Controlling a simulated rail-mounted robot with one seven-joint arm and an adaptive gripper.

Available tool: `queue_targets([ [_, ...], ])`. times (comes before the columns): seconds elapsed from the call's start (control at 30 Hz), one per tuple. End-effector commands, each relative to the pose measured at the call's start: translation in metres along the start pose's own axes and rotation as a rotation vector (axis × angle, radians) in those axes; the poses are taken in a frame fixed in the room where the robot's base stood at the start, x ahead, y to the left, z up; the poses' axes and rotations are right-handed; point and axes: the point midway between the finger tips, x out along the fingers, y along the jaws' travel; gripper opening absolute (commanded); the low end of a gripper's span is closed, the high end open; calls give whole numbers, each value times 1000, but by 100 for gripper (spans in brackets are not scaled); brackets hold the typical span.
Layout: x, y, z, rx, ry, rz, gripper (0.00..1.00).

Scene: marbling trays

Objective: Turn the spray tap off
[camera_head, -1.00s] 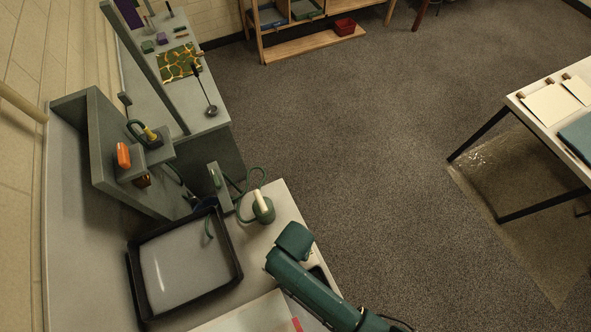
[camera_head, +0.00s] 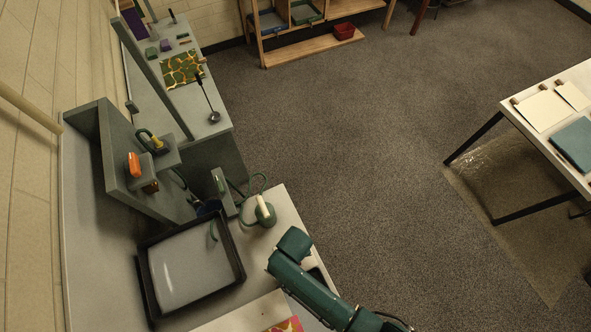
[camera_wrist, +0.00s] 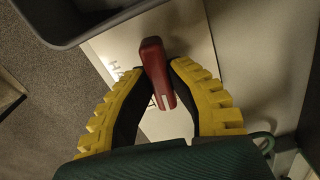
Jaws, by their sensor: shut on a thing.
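A red lever-like piece (camera_wrist: 153,68) stands between the yellow-and-black fingers of my gripper (camera_wrist: 161,70) in the wrist view. The gripper is shut on it. Behind it is a pale panel or sheet (camera_wrist: 185,40) with dark letters, partly hidden by the fingers. I cannot tell from these views whether the red piece is the spray tap's handle. In the head view my gripper is out of sight beyond my green arm. A green spray bottle or nozzle with a cream top (camera_head: 264,211) and green hose stands on the counter near the black-rimmed tray (camera_head: 238,262).
In the wrist view, a grey bin or tray rim (camera_wrist: 85,30) lies close at upper left. In the head view, a grey shelf unit (camera_head: 122,150) holds an orange item (camera_head: 134,164). A white table (camera_head: 505,112) stands at right. The floor between is clear.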

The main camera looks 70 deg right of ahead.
Motion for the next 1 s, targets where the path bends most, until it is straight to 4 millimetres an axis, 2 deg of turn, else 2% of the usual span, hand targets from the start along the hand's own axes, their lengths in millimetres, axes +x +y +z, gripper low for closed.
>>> queue_targets([
  [0.33,2,1,1,-130,-3,1,0],
  [0.83,2,1,1,-147,-3,1,0],
  [0.87,2,1,1,-147,-3,1,25],
  [0.97,2,1,1,-147,-2,1,45],
  [1.0,2,0,1,-147,-2,1,48],
])
